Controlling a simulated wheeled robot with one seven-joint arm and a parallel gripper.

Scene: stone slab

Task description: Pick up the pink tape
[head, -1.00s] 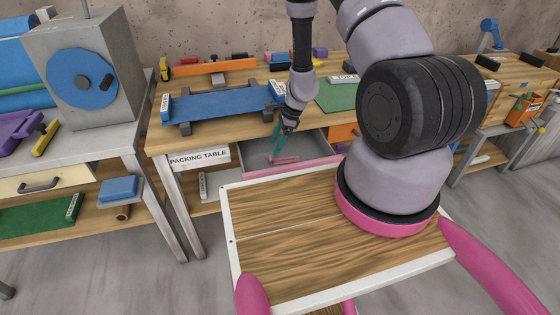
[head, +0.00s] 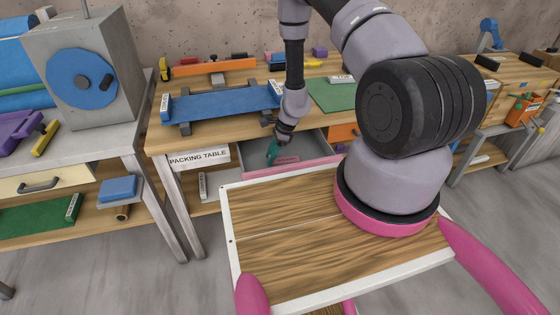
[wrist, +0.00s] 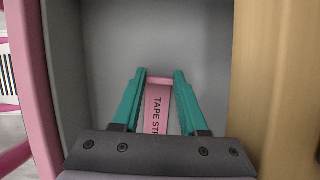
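The pink tape (head: 287,159), a flat strip with dark lettering, lies in an open grey drawer (head: 310,151) below the packing table's top. My gripper (head: 271,158) reaches down into the drawer at the tape's left end. In the wrist view, the teal fingers of my gripper (wrist: 159,78) stand on either side of the tape (wrist: 158,103). The fingers are apart, with narrow gaps beside the strip. The tape's near end is hidden behind the dark gripper body.
The packing table (head: 215,139) above holds a blue mat (head: 222,104) and a green mat (head: 333,95). The drawer floor beyond the tape is bare.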

